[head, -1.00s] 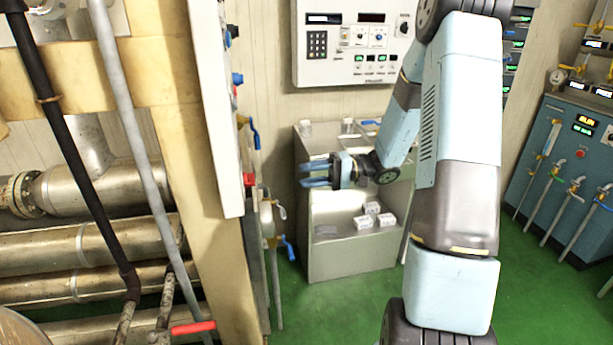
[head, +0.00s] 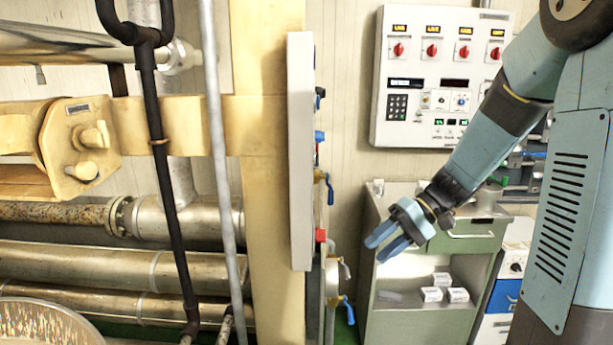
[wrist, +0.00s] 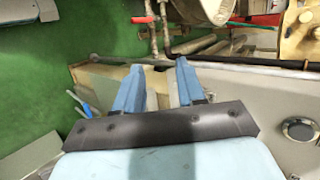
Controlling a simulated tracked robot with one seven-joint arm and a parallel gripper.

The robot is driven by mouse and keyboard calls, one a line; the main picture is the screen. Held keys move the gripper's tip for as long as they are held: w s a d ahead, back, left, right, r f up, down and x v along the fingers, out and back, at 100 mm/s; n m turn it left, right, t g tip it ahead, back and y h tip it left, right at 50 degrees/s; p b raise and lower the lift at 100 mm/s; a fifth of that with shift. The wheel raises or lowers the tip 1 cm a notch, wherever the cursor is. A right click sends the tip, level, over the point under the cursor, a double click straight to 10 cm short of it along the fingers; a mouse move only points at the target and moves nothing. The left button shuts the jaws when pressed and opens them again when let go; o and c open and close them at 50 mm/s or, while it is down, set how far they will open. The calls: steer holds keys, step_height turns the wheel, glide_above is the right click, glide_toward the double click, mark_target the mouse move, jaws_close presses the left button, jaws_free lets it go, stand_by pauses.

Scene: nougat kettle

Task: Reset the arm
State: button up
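My gripper (head: 386,247) is at the end of my pale blue arm, in front of the grey-green cabinet in the head view. Its two blue fingers point down and to the left, toward the edge of the white panel. In the wrist view my gripper (wrist: 157,72) shows its two fingers spread apart with a gap between them. Nothing is held between the fingers. My arm reaches in from the right side of the head view and is bent at the elbow, which is partly cut off.
The cabinet (head: 400,325) has an open shelf with several small white boxes (head: 432,294). A control panel (head: 415,75) hangs above it. A tall white panel (head: 301,150) with valves stands left of my gripper. Steel pipes (head: 100,265) and a kettle rim (head: 45,315) are at left.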

steer(key=s+d+r+t+h, duration=0.3)
steer(key=s+r+t+h, duration=0.1)
steer(key=s+r+h, duration=0.1)
steer(key=s+d+r+m+t+h, duration=0.1)
steer(key=s+d+r+t+h, duration=0.3)
steer(key=s, duration=0.4)
steer(key=shift+s+d+r+h, duration=0.15)
steer(key=shift+s+r+h, duration=0.15)
steer(key=shift+r+h, duration=0.45)
steer(key=shift+r, duration=0.1)
